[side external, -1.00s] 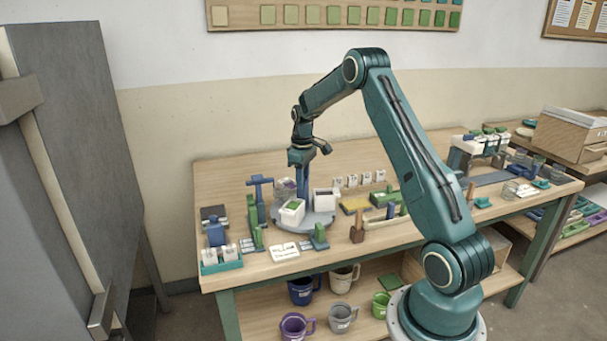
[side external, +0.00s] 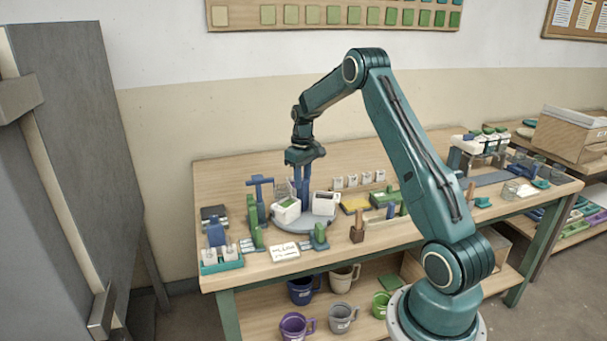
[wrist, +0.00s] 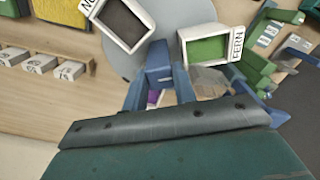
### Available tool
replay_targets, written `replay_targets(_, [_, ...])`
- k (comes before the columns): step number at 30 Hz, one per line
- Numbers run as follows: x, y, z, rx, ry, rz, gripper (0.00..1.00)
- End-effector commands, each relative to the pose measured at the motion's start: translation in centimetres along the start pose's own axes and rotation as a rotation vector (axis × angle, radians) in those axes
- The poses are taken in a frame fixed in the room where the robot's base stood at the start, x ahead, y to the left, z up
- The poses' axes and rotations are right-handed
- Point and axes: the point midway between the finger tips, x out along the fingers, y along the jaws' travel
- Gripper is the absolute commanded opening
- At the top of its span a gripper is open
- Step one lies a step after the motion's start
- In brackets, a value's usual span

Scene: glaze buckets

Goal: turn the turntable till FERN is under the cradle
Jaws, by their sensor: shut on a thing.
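The turntable (side external: 290,227) is a grey disc on the bench, also in the wrist view (wrist: 118,62). The FERN bucket (wrist: 208,48) is white, with green inside and its name on the rim; in the side view the green-topped bucket (side external: 287,208) stands at the disc's front left. A second white bucket (side external: 324,203) stands to its right; the wrist view shows its dark inside (wrist: 125,22) and a cut-off label. My gripper (wrist: 159,88) points down over the disc, shut on a blue block (wrist: 158,55) between the buckets. I cannot tell for sure which stand is the cradle.
A blue-topped green stand (side external: 260,182) rises close to the disc's left. A low green holder (side external: 319,236) and a white card (side external: 285,252) lie in front. A yellow pad (side external: 354,204) and several small white labels stand at the right and back. A clear faceted thing (wrist: 208,82) is near my fingers.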

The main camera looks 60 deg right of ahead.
Motion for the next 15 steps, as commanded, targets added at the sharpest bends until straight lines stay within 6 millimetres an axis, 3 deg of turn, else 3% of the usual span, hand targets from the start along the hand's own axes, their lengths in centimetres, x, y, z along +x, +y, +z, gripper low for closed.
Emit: replay_targets(15, [-0.09, 0.01, -0.04, 0.398, 0.002, 0.0, 0.0])
